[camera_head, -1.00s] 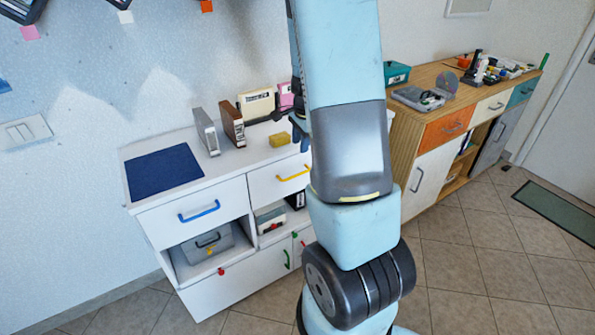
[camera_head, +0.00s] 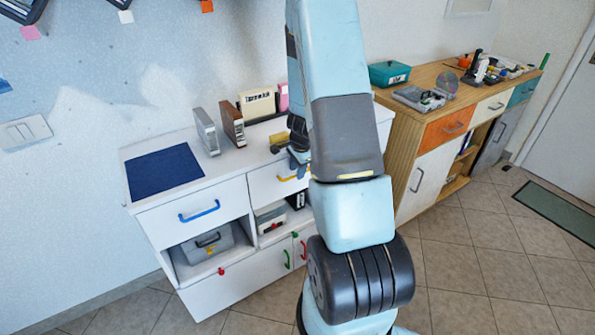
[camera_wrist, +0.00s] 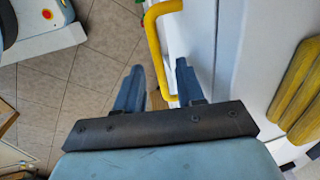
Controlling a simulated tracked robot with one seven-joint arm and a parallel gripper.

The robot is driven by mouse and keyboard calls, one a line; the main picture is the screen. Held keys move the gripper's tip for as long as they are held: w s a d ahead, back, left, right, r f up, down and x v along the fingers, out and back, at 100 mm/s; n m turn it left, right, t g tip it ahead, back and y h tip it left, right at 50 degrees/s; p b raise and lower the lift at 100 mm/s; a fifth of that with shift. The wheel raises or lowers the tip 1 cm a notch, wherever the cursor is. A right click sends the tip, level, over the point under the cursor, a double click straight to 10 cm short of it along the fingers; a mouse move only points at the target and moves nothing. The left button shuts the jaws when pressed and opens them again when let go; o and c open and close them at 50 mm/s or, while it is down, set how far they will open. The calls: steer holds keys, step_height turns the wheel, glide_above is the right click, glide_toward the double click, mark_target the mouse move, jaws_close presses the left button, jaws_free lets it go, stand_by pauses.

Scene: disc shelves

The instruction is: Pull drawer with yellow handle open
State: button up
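The drawer (camera_head: 262,187) with the yellow handle (camera_head: 284,179) is the upper right one of the white cabinet and looks shut. My gripper (camera_head: 299,158) is right at the handle and hides part of it along with my arm. In the wrist view, the yellow handle (camera_wrist: 153,40) runs down between the two dark blue fingers of my gripper (camera_wrist: 159,66). The fingers are apart, with visible room on both sides of the bar. The white drawer front (camera_wrist: 202,35) is beside the right finger.
The white cabinet top (camera_head: 226,166) holds upright boxes, a dark blue mat (camera_head: 163,170) and a yellow block (camera_head: 278,138). A blue-handled drawer (camera_head: 196,213) is to the left. A wooden cabinet (camera_head: 410,130) stands to the right. Tiled floor (camera_head: 470,260) in front is clear.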

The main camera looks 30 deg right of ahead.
steer(key=shift+w+f, duration=0.15)
steer(key=shift+f, duration=0.4)
steer(key=shift+c, duration=0.2)
jaws_close()
